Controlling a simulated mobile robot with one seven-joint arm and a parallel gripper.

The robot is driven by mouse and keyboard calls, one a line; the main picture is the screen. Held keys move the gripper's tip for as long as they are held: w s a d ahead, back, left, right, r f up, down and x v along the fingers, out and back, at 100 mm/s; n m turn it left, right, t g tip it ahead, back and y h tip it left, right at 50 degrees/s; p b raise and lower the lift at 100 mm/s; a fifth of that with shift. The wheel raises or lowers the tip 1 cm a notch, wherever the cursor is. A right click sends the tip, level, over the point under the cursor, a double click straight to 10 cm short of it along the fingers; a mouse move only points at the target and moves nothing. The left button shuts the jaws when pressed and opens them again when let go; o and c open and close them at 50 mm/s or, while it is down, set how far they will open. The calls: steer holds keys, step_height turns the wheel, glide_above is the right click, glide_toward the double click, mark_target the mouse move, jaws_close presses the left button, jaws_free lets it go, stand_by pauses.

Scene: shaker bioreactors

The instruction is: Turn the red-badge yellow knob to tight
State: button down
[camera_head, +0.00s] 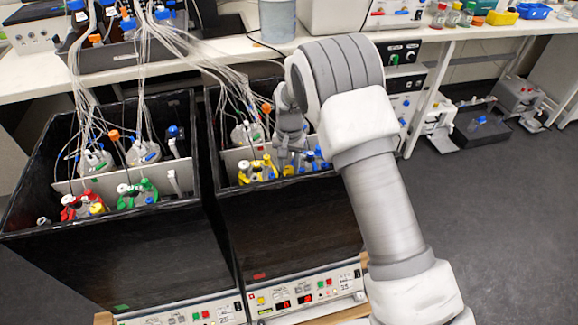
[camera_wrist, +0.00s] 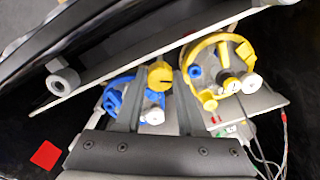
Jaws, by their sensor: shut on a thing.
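The yellow knob (camera_wrist: 160,75) sits between my fingertips in the wrist view, with a pointed marking on its top. My gripper (camera_wrist: 158,82) is shut on it, one finger at each side. In the head view my gripper (camera_head: 289,160) reaches down into the right black box, and the knob (camera_head: 288,171) shows only as a small yellow patch under it. The red badge (camera_head: 259,276) is on the front of this box, and it also shows in the wrist view (camera_wrist: 45,155). The knob's exact setting is too small to read.
A yellow-ringed vessel (camera_wrist: 222,70) and a blue-ringed vessel (camera_wrist: 125,95) flank the knob. A pale divider plate (camera_wrist: 120,66) runs behind it. Thin tubes (camera_head: 235,75) hang into the box. The left black box (camera_head: 120,250) holds red- and green-ringed vessels. Open floor lies to the right.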

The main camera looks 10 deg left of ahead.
stand_by(0.4)
steer(key=c, duration=0.5)
jaws_free()
steer(key=shift+r, duration=0.1)
step_height(320, 180, up, 17)
steer(key=p, duration=0.2)
steer(key=shift+r, duration=0.15)
